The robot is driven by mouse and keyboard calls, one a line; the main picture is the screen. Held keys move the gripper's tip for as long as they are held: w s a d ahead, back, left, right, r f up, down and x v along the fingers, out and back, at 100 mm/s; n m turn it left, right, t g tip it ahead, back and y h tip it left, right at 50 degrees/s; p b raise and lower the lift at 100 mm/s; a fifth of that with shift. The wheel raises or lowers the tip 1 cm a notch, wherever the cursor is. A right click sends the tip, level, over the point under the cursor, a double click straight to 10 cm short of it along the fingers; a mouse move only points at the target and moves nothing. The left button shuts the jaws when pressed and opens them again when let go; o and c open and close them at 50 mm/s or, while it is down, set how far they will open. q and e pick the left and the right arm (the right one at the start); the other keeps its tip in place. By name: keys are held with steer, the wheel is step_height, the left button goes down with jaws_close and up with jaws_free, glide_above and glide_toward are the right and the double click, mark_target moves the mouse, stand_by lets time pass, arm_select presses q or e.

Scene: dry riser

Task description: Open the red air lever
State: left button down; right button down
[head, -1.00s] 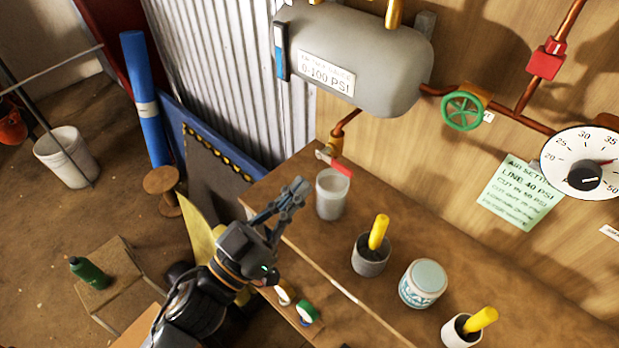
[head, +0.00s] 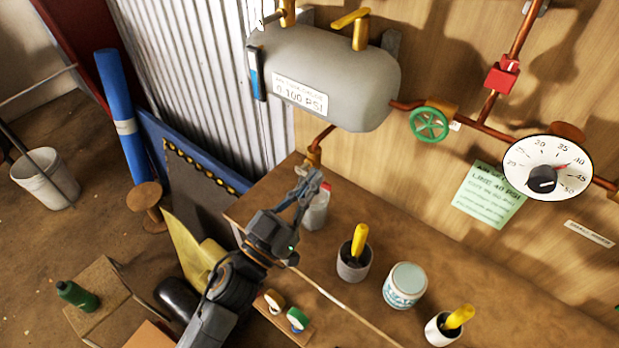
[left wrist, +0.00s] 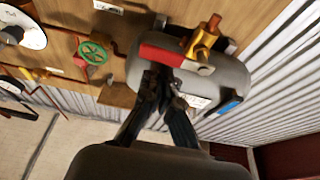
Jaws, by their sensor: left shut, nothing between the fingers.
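The red air lever (head: 325,187) hangs on a brass valve (head: 314,157) at the end of the copper pipe below the grey tank (head: 330,85). In the head view my gripper hides most of it. In the left wrist view the red lever (left wrist: 162,55) lies across the picture, left of its brass valve (left wrist: 203,42). My left gripper (head: 311,184) is shut and empty, its fingertips close to the lever. In the left wrist view the fingertips (left wrist: 164,80) appear just below the red handle; I cannot tell whether they touch it.
A whitish cup (head: 316,213) stands on the bench (head: 440,262) below the lever, partly behind my gripper. Cups with yellow handles (head: 360,240) and a white jar (head: 405,284) stand further right. A green wheel valve (head: 429,124) and a gauge (head: 547,167) are on the wall.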

arm_select(q)
steer(key=shift+s+d+f+m+h, duration=0.1)
steer(key=shift+f+m+h, duration=0.2)
steer(key=shift+m, duration=0.7)
step_height(320, 180, down, 5)
steer(key=w+a+m+g+h+p, duration=0.1)
steer(key=m+g, duration=0.6)
steer(key=m, duration=1.2)
steer(key=shift+w+a+f+h+p, duration=0.15)
steer(key=shift+w+a+h+p, duration=0.2)
steer(key=shift+a+p, duration=0.55)
steer(key=shift+w+d, duration=0.1)
